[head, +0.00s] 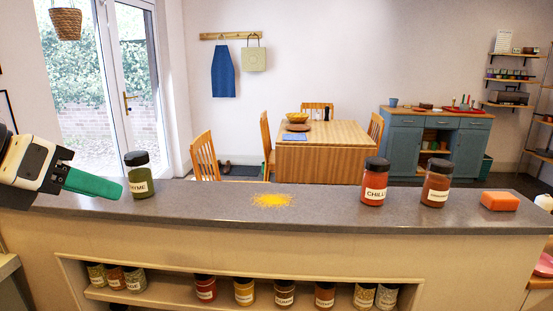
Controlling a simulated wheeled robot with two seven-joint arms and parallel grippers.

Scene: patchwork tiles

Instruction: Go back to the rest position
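My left gripper (95,185) comes in from the left edge, over the left end of the grey counter (320,207). It is white and black with a long teal part pointing right, seen side-on, so I cannot tell whether it is open or shut. The teal tip is close to the dark-lidded thyme jar (140,183), which stands upright; I cannot tell whether they touch. My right gripper is not clearly visible.
Yellow powder (272,201) lies mid-counter. The chili jar (374,186), another reddish-brown jar (435,189) and an orange block (500,201) stand to the right. Several spice jars fill the shelf (160,294) below. A wooden table (320,158) is beyond.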

